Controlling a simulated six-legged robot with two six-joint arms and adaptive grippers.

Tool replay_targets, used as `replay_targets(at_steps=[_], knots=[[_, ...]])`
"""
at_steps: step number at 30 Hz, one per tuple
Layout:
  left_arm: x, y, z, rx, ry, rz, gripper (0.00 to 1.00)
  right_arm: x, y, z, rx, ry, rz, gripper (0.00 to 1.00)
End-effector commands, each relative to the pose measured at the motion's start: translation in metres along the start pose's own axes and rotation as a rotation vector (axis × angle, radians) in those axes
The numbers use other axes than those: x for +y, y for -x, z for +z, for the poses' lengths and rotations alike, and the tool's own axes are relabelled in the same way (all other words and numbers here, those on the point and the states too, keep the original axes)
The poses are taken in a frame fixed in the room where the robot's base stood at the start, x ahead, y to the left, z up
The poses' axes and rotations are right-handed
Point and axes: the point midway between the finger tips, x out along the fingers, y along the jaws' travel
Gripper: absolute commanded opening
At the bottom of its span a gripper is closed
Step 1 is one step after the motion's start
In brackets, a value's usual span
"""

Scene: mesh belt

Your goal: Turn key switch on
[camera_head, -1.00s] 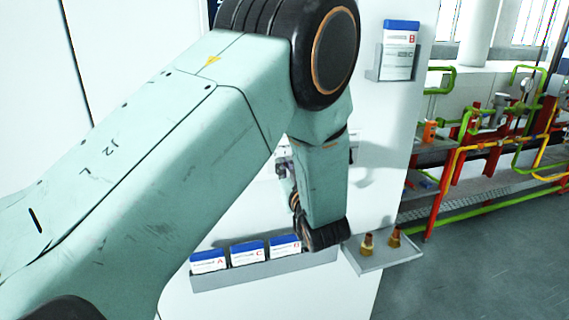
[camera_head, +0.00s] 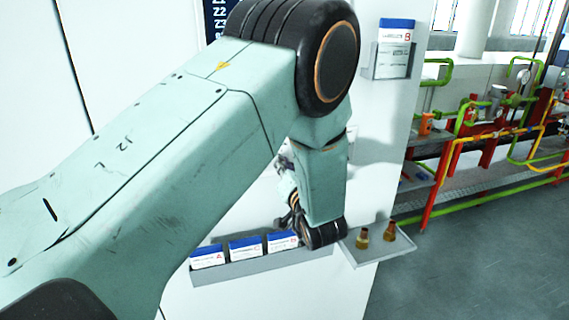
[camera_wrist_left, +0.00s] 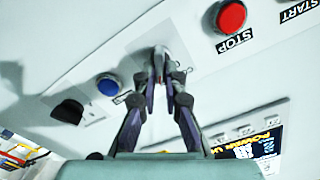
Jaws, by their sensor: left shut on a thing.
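In the left wrist view my left gripper (camera_wrist_left: 165,85) is shut on the key switch (camera_wrist_left: 160,56) on the pale panel. Its two fingertips close on a small grey piece there; the fingers hide most of it, so I cannot tell its exact angle. In the head view my left arm covers the panel, and only part of the left gripper (camera_head: 289,190) shows beside the wrist link. My right gripper is in neither view.
Near the key switch are a blue button (camera_wrist_left: 108,85), a black knob (camera_wrist_left: 69,111) and a red STOP button (camera_wrist_left: 230,16). In the head view, a card rack (camera_head: 240,268) and a small tray with brass pieces (camera_head: 375,255) stick out below. Pipework stands at right.

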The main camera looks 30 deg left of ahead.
Motion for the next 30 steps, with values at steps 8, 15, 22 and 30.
replay_targets(at_steps=[8,15,22,30], knots=[[-0.0005,-0.0003,0.0029,-0.008,-0.014,-0.001,0.0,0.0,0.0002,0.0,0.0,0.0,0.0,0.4],[-0.0005,-0.0002,0.0032,-0.008,-0.014,-0.001,0.13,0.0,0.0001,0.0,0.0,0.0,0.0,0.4],[-0.0003,-0.0001,0.0017,-0.004,-0.012,-0.001,0.32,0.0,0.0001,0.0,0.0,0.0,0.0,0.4],[-0.0003,-0.0001,0.0004,-0.002,-0.011,-0.001,0.32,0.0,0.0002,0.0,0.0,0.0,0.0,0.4]])
